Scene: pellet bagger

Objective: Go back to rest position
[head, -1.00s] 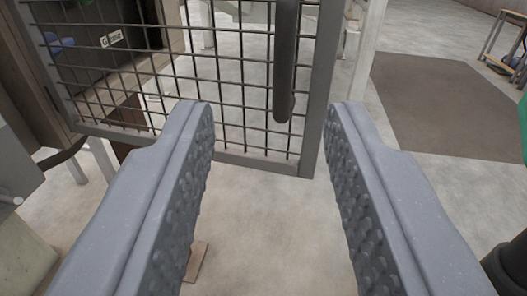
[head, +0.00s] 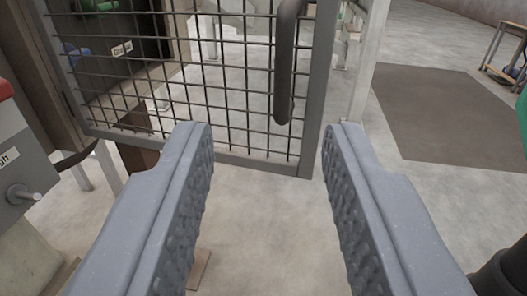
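My gripper (head: 268,130) is open and empty. Its two grey fingers with knobbed inner pads reach up from the bottom of the head view, wide apart, with bare floor between them. A wire mesh door (head: 312,130) in a grey frame stands beyond the fingertips. Its dark vertical handle (head: 285,75) lies above the gap between the fingers, apart from both of them.
Behind the mesh at upper left is a dark panel (head: 138,72) with a white label. A grey box (head: 18,160) with a knob is at the left edge. A dark mat (head: 450,115) lies on open floor at right, and a small table (head: 497,45) stands far right.

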